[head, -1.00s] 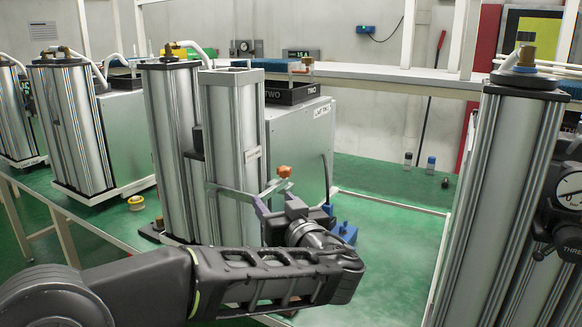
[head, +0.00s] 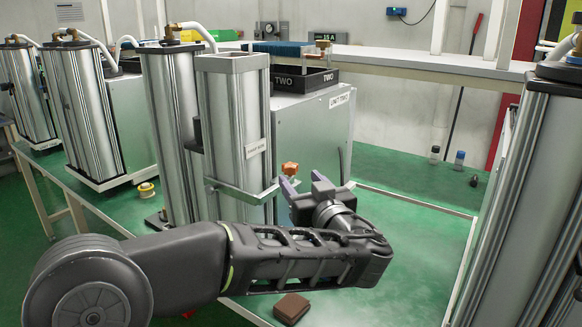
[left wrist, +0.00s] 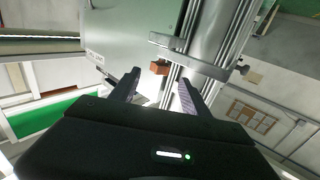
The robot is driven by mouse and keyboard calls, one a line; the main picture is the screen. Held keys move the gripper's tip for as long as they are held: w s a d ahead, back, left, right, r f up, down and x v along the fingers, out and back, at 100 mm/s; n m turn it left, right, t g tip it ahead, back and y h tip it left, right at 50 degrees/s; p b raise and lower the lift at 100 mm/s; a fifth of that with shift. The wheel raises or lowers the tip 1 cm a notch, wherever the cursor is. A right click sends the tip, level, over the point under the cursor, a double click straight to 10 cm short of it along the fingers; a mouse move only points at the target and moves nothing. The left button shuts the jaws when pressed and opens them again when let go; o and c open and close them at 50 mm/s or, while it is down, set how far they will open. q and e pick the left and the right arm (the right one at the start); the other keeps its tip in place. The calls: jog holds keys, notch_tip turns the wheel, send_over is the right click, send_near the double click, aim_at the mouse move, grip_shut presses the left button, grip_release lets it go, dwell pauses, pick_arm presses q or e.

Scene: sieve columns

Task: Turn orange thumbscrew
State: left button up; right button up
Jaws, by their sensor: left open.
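The orange thumbscrew (head: 290,168) sits at the outer end of a metal clamp bar (head: 240,193) around the front square silver column (head: 232,110). My left gripper (head: 288,187) is open and empty, its purple fingertips just below the thumbscrew. In the left wrist view the orange thumbscrew (left wrist: 159,67) shows beyond the gap between the open fingers (left wrist: 160,80), close to the clamp bar (left wrist: 203,57). I cannot tell whether a finger touches it. My right gripper is not in view.
A grey cabinet (head: 312,140) stands behind the column, with a black tray marked TWO (head: 303,80) on top. Another large column (head: 520,190) stands at the right. A yellow roll (head: 147,190) lies on the left. A brown block (head: 292,307) shows below my arm.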

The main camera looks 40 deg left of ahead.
aim_at(293, 171)
pick_arm(q)
jog(key=shift+w+a+r+p, duration=0.2)
jog(key=shift+a+p, duration=0.15)
jog(key=p+x, duration=0.2)
jog(key=x, duration=0.4)
jog(key=shift+f, duration=0.15)
jog(key=shift+w+a, duration=0.25)
jog(key=shift+a, duration=0.05)
jog(key=shift+c, duration=0.3)
grip_shut()
